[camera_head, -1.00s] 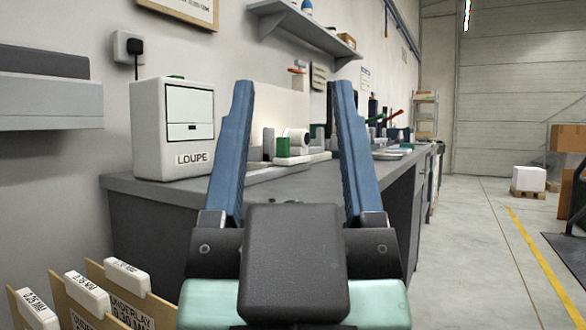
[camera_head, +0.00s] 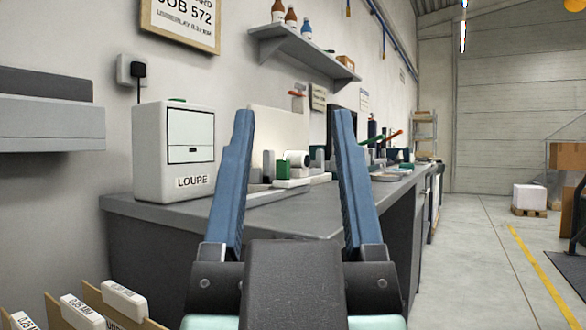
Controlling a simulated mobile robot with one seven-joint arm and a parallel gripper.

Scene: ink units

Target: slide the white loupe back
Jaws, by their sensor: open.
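A white box lettered LOUPE (camera_head: 192,183) stands upright on the left end of the grey bench (camera_head: 150,206). Its front has a light square panel with a dark outline and a small dark slot. Farther along the bench is a small white round-ended piece (camera_head: 297,158) beside a green block (camera_head: 283,169); I cannot tell whether it is the loupe. My gripper (camera_head: 293,112) is open and empty, its two blue fingers wide apart. It is in front of the bench, to the right of the LOUPE box, and its left finger hides part of the bench.
A wall shelf (camera_head: 305,52) holds several bottles. A grey ledge (camera_head: 50,125) juts out at the left. Tabbed dividers (camera_head: 115,300) stand at the lower left. The floor (camera_head: 475,265) right of the bench is clear; a white box (camera_head: 529,197) on a pallet stands farther back.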

